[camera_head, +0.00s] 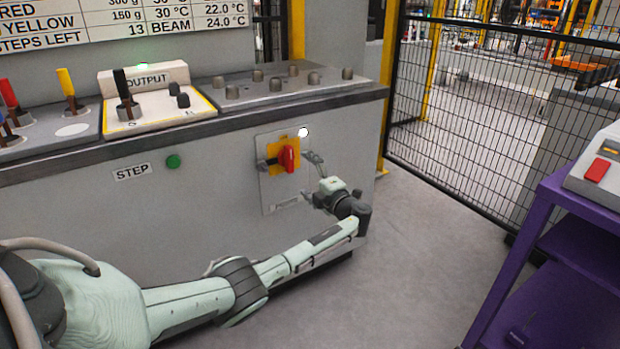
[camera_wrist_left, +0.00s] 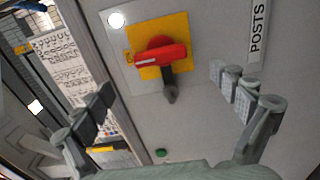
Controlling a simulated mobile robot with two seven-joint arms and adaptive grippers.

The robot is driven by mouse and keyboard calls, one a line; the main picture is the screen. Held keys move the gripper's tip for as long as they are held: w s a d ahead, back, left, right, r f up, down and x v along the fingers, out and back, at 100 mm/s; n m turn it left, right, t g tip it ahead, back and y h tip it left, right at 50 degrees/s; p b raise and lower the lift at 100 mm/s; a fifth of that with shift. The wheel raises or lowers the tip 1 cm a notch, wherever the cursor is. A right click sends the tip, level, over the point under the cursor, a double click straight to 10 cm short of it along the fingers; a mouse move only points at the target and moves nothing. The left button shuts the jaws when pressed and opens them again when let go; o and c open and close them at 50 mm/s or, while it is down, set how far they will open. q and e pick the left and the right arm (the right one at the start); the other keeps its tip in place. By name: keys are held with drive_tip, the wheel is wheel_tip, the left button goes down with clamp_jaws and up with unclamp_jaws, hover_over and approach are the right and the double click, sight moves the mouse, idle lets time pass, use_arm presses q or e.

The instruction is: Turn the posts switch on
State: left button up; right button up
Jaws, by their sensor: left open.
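The posts switch is a red rotary handle (camera_head: 287,157) on a yellow plate (camera_head: 272,150), set in a light panel on the front of the grey cabinet. In the head view the handle stands about upright. The left wrist view shows the red handle (camera_wrist_left: 160,55), lying crosswise to the POSTS label (camera_wrist_left: 258,30). A dark grey piece (camera_wrist_left: 169,88) sticks out beside the handle. My left gripper (camera_head: 311,178) is just right of the switch, open and empty. In the wrist view its fingers (camera_wrist_left: 163,88) are spread either side, apart from the handle. My right gripper is out of view.
A white round lamp (camera_head: 303,132) sits above the switch. A green STEP button (camera_head: 173,161) is to the left. The console top carries an OUTPUT box (camera_head: 145,78) and several levers and knobs. A mesh fence (camera_head: 480,120) and purple cart (camera_head: 545,215) stand right.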

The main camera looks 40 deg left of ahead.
use_arm(q)
drive_tip(key=shift+v, duration=1.2)
drive_tip(key=s+d+f+n+g+h, duration=0.1)
drive_tip(key=s+d+f+n+h, duration=0.45)
drive_tip(key=s+f+n, duration=0.55)
drive_tip(key=s+d+f+n+g+h, duration=0.1)
drive_tip(key=s+d+f+n+h, duration=0.45)
drive_tip(key=f, duration=0.85)
drive_tip(key=s+d+f+n+h, duration=0.2)
drive_tip(key=s+d+n, duration=0.2)
drive_tip(key=s+n, duration=0.7)
drive_tip(key=s+d+f+n+g+h, duration=0.1)
drive_tip(key=s+d+n, duration=0.4)
drive_tip(key=s+n, duration=0.6)
drive_tip(key=shift+s+f+n+g+h, duration=0.3)
drive_tip(key=shift+f+n+h, duration=0.1)
drive_tip(key=shift+h, duration=0.2)
